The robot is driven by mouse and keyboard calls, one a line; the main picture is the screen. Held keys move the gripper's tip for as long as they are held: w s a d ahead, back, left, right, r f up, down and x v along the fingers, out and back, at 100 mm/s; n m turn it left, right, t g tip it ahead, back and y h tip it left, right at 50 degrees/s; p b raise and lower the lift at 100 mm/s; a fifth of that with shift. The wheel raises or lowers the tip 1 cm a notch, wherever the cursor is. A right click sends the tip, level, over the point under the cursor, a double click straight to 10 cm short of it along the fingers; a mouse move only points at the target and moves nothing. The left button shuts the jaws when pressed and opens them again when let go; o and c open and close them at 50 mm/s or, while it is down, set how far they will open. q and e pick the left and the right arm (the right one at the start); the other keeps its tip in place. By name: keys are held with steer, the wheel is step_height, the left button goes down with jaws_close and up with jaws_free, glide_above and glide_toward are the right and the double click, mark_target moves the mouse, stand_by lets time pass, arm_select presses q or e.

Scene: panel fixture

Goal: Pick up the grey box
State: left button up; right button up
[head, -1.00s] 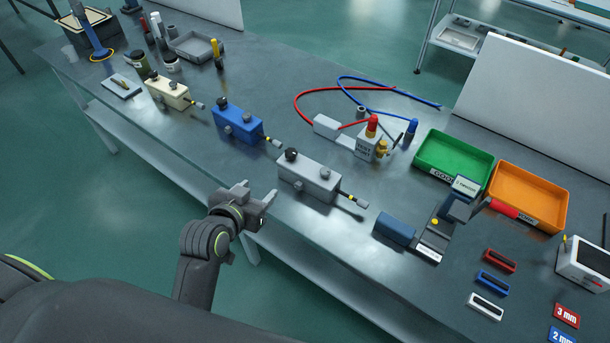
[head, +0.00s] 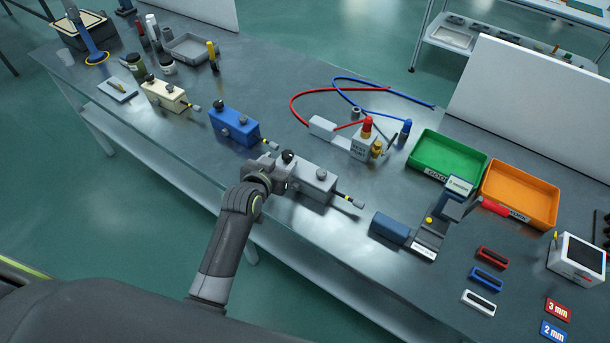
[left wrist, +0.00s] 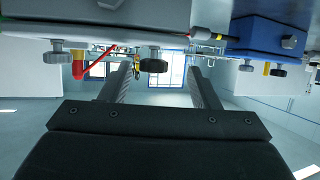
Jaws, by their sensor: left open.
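The grey box (head: 316,184) sits on the metal bench, with dark knobs and a short cable with a yellow band at its right end. My left gripper (head: 277,170) is at the box's left end and overlaps it in the head view, so part of that end is hidden. In the left wrist view the grey box (left wrist: 110,14) fills the top, its knobs hanging down in the picture. The two fingers (left wrist: 160,82) are apart, with a knob showing in the gap beyond them. I cannot tell whether they touch the box. My right gripper is not in view.
A blue box (head: 234,126) and a cream box (head: 165,95) stand to the left on the bench. A test unit (head: 362,148) with red and blue hoses is behind. Green (head: 447,160) and orange (head: 520,196) trays and a blue-grey fixture (head: 390,227) are to the right.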

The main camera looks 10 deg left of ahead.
mark_target(287, 154)
arm_select(q)
steer(key=shift+w+d+f+p, duration=0.15)
steer(key=shift+w+d+p, duration=0.05)
steer(key=shift+w, duration=0.6)
steer(key=shift+w+d+f+p, duration=0.2)
steer(key=shift+w+d+p, duration=0.05)
steer(key=shift+w, duration=0.5)
steer(key=shift+w+d+f+p, duration=0.15)
steer(key=shift+w+d+p, duration=0.05)
steer(key=shift+w, duration=0.6)
steer(key=shift+w+f, duration=0.25)
steer(key=shift+w, duration=0.15)
jaws_close()
steer(key=shift+r, duration=0.1)
